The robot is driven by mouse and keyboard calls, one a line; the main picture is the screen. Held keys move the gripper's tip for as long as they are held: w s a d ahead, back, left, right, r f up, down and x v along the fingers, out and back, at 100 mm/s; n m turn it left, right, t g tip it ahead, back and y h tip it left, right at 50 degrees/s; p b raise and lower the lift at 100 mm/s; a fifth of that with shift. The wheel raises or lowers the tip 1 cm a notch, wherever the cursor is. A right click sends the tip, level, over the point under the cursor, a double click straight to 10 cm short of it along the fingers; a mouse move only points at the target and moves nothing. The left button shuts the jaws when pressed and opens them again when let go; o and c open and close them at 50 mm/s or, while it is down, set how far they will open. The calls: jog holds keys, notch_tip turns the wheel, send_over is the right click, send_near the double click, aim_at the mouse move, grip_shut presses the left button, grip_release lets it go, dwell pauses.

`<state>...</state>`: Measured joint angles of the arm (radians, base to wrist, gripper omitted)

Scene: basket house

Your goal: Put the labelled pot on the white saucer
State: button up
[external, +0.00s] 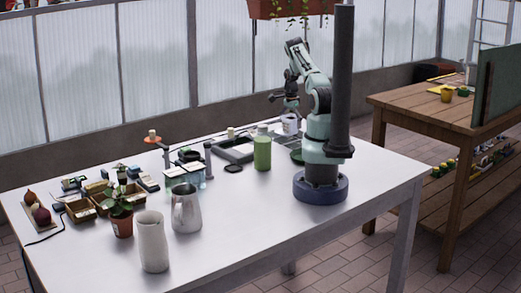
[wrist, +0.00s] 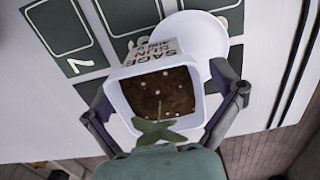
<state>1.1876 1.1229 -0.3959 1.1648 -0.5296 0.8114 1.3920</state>
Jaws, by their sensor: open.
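The labelled pot (wrist: 113,98) is a white, square-rimmed pot of dark soil with pale specks. A label with the word "SAGE" shows at its far side, and a green leaf overlaps its near edge. The white saucer (wrist: 195,38) lies just beyond it, partly hidden by the pot; I cannot tell whether they touch. My gripper (wrist: 163,88) is open, with one finger on each side of the pot. In the external view my gripper (external: 289,104) is just above the small pale pot (external: 290,126). The saucer is not clear there.
Dark green numbered squares (wrist: 72,37) lie beside the saucer. In the external view, a green bottle (external: 262,152) stands left of my base. A metal pitcher (external: 187,210), a white vase (external: 152,241) and a potted plant (external: 121,224) are farther left. The front right tabletop is clear.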

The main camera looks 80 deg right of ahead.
aim_at(291, 117)
notch_tip(291, 117, up, 12)
jog(key=shift+f, duration=0.1)
jog(key=w+a+r+n, duration=0.75)
jog(key=w+a, duration=0.45)
jog(key=a, duration=0.2)
jog(key=w+a+r+n+y, duration=0.1)
jog(key=w+a+r+n, duration=0.2)
jog(key=a, duration=0.5)
jog(key=a+r+n, duration=0.2)
jog(key=a+n, duration=0.2)
jog(key=a, duration=0.5)
jog(key=s+a+f+n, duration=0.1)
jog(key=s+a+n, duration=0.6)
jog(key=a, duration=0.2)
jog(key=s+a+f+n, duration=0.1)
jog(key=s+a+n, duration=0.5)
jog(key=a, duration=0.3)
jog(key=shift+s+a+f+n, duration=0.15)
jog(key=shift+s+a+n, duration=0.2)
